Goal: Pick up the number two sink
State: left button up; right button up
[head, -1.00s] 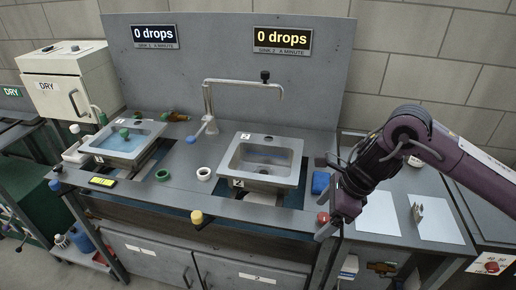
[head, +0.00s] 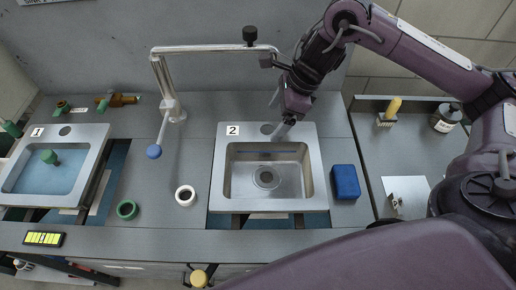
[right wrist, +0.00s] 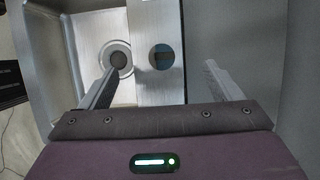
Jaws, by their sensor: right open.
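The number two sink (head: 222,185) is a square steel basin with a "2" label at its back left corner. It sits in the bench cut-out and looks empty, with a round drain in its floor. My right gripper (head: 282,130) is at its back rim, near the tap hole. In the right wrist view the open fingers (right wrist: 158,90) straddle the sink's rim (right wrist: 158,35), one finger toward the basin side and one on the outer side. Whether they touch the rim cannot be told. My left gripper is out of view.
The number one sink (head: 88,150) holds water and a green plug at the left. A tap (head: 165,85) with a blue-knobbed lever stands between the sinks.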

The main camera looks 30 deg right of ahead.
aim_at(269, 132)
jog(key=shift+x, duration=0.9)
jog(key=shift+s+a+f+p, duration=0.25)
jog(key=shift+f+p, duration=0.1)
jog(key=shift+p, duration=0.15)
jog(key=p+x, duration=0.1)
jog(key=x, duration=0.2)
jog(key=shift+w+f, duration=0.1)
jog(key=shift+f, duration=0.35)
jog(key=shift+w+f+p, duration=0.1)
jog(key=shift+f+p, duration=0.2)
jog(key=shift+f, duration=0.15)
pick_arm(q)
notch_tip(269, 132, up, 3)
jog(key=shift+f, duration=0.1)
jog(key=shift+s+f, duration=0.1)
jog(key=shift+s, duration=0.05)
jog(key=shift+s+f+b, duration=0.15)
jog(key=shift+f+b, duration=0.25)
jog(key=shift+b, duration=0.1)
pick_arm(e)
jog(key=shift+f, duration=0.25)
jog(key=shift+c, duration=0.4)
